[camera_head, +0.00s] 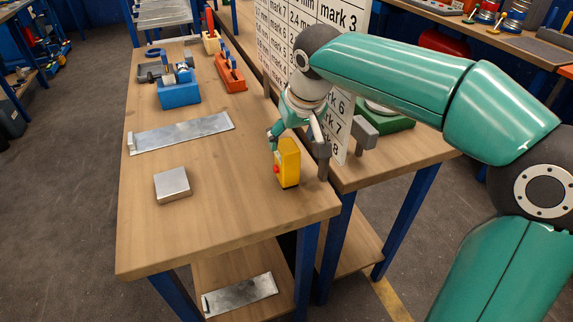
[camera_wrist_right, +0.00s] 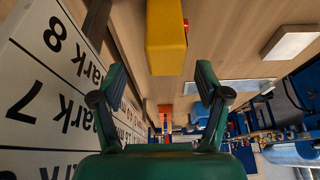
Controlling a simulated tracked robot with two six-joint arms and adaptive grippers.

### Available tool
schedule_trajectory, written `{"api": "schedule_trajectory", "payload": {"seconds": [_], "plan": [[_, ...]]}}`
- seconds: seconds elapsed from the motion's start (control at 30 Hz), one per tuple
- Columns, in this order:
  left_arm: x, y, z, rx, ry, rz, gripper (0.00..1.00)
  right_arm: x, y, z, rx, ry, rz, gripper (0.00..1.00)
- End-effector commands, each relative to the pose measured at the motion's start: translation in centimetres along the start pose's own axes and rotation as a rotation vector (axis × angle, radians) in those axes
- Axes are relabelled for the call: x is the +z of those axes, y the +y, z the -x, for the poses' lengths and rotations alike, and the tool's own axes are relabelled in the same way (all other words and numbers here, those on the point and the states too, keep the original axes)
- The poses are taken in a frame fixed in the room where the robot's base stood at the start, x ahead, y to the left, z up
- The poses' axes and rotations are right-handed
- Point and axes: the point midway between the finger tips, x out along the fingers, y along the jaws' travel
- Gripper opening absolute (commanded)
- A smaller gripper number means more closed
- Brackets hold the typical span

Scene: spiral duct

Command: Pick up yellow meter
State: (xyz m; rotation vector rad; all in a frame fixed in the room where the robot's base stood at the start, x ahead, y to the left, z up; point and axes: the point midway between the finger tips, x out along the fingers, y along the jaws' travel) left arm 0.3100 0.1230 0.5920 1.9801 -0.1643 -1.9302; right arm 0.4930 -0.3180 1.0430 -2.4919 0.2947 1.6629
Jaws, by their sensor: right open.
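The yellow meter (camera_head: 288,163) stands upright on the wooden workbench near its right front edge, with a red button on its side. In the right wrist view the yellow meter (camera_wrist_right: 166,38) is ahead of the fingers, about centred between them. My right gripper (camera_head: 296,150) is at the meter's far side, with its fingers spread. In the right wrist view the right gripper (camera_wrist_right: 160,85) is open and empty, with a gap to the meter. My left gripper is not in view.
A metal block (camera_head: 172,186) and a flat metal plate (camera_head: 181,133) lie on the bench. A blue box (camera_head: 180,94) and an orange toolbox (camera_head: 230,72) stand farther back. A white board of marks (camera_head: 335,112) stands close beside my right gripper. The bench's front is clear.

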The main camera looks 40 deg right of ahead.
Motion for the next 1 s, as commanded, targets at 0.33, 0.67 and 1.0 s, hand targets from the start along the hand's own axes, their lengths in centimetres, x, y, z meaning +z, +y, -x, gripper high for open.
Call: {"api": "schedule_trajectory", "payload": {"seconds": [0.33,0.67,1.0], "plan": [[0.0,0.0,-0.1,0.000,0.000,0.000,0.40,0.3,-0.7,-4.5,0.001,-0.004,0.001,0.75],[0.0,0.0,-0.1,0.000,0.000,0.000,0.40,0.2,-0.7,-4.8,0.000,-0.001,0.002,0.70],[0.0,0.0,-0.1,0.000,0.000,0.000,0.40,0.2,-0.7,-4.8,0.000,-0.001,0.002,0.13]]}}
